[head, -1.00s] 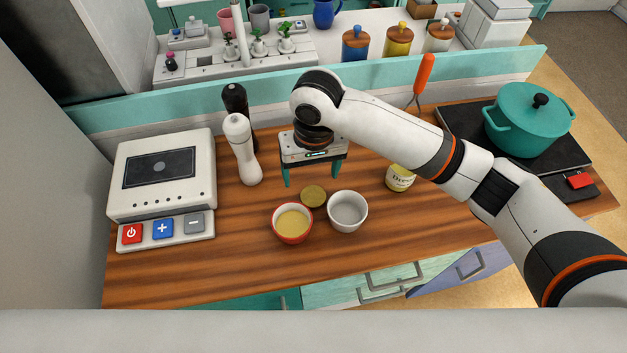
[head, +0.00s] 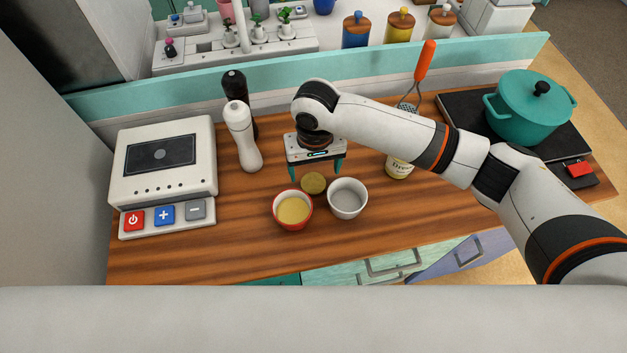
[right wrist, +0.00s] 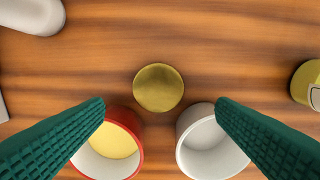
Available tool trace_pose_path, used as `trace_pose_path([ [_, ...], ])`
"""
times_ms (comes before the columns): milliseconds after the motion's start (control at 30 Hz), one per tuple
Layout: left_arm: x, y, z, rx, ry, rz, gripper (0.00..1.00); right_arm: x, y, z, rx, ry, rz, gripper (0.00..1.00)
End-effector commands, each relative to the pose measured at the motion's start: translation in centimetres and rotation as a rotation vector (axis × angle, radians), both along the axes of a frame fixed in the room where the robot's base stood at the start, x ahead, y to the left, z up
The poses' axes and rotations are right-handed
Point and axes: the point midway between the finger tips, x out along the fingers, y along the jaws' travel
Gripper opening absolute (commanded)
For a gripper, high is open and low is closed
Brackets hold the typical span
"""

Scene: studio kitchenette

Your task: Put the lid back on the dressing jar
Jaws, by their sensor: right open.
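The lid, a round gold disc (head: 313,183), lies flat on the wooden counter just behind two small bowls. It also shows near the middle of the right wrist view (right wrist: 158,87). The dressing jar (head: 398,169), with a pale yellow, lettered label, stands to the right; my right arm hides its top. Part of it seems to show at the right edge of the right wrist view (right wrist: 306,84). My right gripper (head: 316,173) is open and empty above the lid, its green fingers spread wide to either side. My left gripper is not in view.
A red bowl with yellow contents (head: 278,216) and a white-grey bowl (head: 348,211) stand in front of the lid. White (head: 241,135) and black (head: 234,87) mills stand at left, near a white appliance (head: 165,160). A teal pot (head: 528,108) and orange-handled utensil (head: 425,60) are right.

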Motion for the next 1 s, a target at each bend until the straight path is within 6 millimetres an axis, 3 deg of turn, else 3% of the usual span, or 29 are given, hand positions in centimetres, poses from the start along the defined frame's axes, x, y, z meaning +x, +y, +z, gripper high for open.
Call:
trace_pose_path([
  [400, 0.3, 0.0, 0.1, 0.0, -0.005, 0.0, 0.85, 0.0, 0.0, -0.7, 0.0, -0.001, 0.0, 0.8],
  [733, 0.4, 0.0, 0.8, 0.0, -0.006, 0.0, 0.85, 0.4, 0.3, -5.0, 0.0, 0.0, 0.001, 0.8],
  [1000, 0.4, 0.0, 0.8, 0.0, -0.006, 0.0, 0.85, 0.4, 0.3, -5.7, 0.001, -0.002, 0.001, 0.8],
])
